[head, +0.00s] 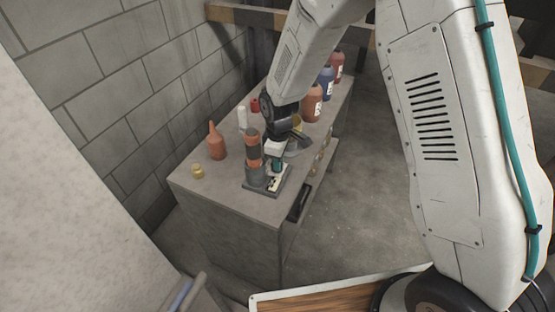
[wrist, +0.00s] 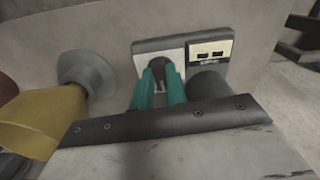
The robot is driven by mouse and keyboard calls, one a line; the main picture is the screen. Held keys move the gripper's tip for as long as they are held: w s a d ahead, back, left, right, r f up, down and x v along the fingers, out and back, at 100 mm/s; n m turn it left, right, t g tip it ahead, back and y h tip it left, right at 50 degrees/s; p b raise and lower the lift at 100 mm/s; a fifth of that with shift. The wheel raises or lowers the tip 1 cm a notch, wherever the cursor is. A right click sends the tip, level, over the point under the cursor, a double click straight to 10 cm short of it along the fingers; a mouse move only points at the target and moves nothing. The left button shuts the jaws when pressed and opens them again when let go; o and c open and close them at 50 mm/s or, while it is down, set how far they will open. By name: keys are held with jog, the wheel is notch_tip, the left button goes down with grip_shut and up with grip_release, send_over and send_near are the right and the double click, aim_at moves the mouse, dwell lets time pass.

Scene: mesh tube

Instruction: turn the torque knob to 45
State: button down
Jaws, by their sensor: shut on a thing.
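A small tester plate (head: 262,189) lies on the grey bench top near its front corner. In the wrist view the plate (wrist: 145,47) carries a dark round knob (wrist: 160,65) and a pale panel (wrist: 211,50) with two small dark windows; any figures are too small to read. My gripper (head: 277,164) reaches down over the plate. Its teal fingers (wrist: 161,85) are shut on the knob, one at each side. The fingers hide part of the knob, and I cannot read its setting.
An orange and dark upright tool (head: 253,148) stands close beside my gripper; a dark cylinder (wrist: 208,86) shows there in the wrist view. A yellow-and-grey flanged thing (wrist: 88,74) stands at left.

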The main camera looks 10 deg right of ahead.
jog(key=shift+w+m, duration=0.1)
jog(key=shift+m, duration=0.5)
jog(key=c, duration=1.4)
grip_release()
jog(key=shift+r, duration=0.15)
notch_tip(320, 180, up, 8)
jog(key=shift+f, duration=0.2)
